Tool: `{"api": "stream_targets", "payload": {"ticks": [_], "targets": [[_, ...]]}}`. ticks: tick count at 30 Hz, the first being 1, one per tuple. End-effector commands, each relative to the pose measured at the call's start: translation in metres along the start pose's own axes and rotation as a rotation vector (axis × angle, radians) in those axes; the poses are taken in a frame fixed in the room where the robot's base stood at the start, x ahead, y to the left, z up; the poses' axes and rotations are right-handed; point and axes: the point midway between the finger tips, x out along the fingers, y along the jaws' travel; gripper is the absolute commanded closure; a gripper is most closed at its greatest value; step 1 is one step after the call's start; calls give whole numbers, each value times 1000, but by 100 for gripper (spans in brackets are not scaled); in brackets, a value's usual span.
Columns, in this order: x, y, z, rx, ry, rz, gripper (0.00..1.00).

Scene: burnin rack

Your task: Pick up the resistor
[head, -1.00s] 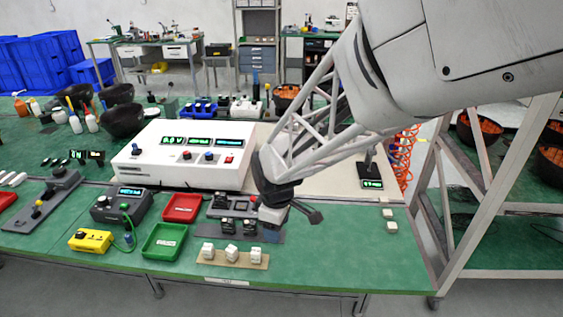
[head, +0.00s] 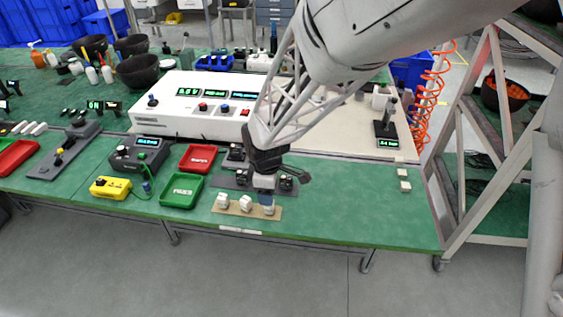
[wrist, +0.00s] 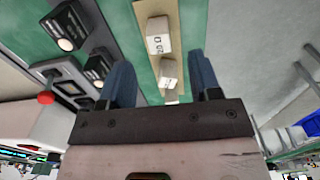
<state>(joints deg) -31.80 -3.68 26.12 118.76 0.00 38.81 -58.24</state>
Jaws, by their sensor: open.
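Several small white blocks, which look like the resistors, sit in a row on a tan strip (head: 235,209) near the table's front edge. The left block (head: 222,200) and the middle block (head: 246,202) are clear of my gripper. My gripper (head: 267,201) points down at the right end of the strip, over the right block, which it mostly hides. In the wrist view, my open gripper (wrist: 161,62) has its blue fingers on either side of the strip. Two blocks show there, one with dark print (wrist: 158,35) and another nearer (wrist: 168,72). A third is mostly hidden by the gripper's body.
A grey board with dark modules (head: 228,182) lies just behind the strip. A green tray (head: 182,191), a red tray (head: 198,158) and a yellow box (head: 110,187) stand to the left. Two small pale blocks (head: 404,180) lie right. Green tabletop is free right of the strip.

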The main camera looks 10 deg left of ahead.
Motion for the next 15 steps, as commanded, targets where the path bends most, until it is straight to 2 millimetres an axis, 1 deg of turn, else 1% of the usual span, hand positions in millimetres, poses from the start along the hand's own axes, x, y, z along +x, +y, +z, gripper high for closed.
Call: {"api": "stream_targets", "payload": {"ticks": [1, 4, 15], "targets": [[5, 0, 0, 0, -1, -2, 43], [10, 0, 0, 0, 0, -1, 43], [12, 0, 0, 1, 0, 0, 43]]}}
